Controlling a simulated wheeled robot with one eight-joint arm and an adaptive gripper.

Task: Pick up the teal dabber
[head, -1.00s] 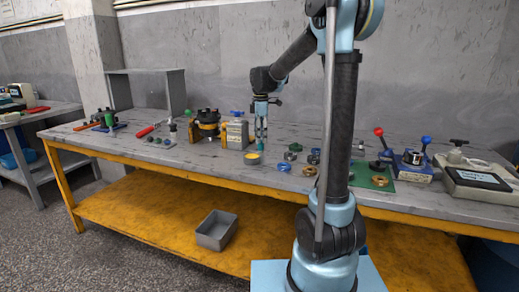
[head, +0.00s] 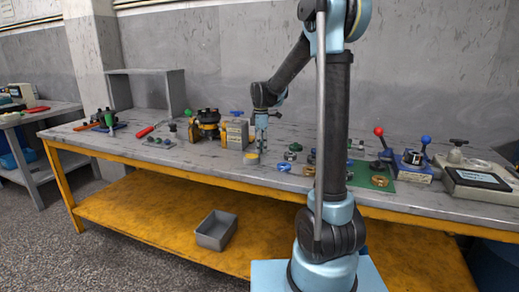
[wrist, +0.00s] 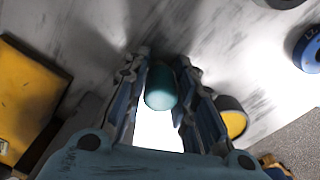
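The teal dabber (wrist: 161,86) shows in the wrist view as a rounded cylinder between the two fingers of my gripper (wrist: 162,72). A finger lies close against each side of it, so my gripper looks shut on the dabber, though the contact itself is partly hidden. In the head view my gripper (head: 261,139) points down over the grey workbench (head: 215,165). The fingers cover most of the dabber there. A yellow round piece (head: 251,158) is just below and left of my fingers, and it also shows in the wrist view (wrist: 233,118), right of the right finger.
A grey block (head: 236,133) and a black-and-yellow motor assembly (head: 208,125) stand left of my gripper. Blue ring (head: 284,167) and several small parts lie to the right. A green mat (head: 370,173) is further right. A grey bin (head: 216,231) sits on the lower shelf.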

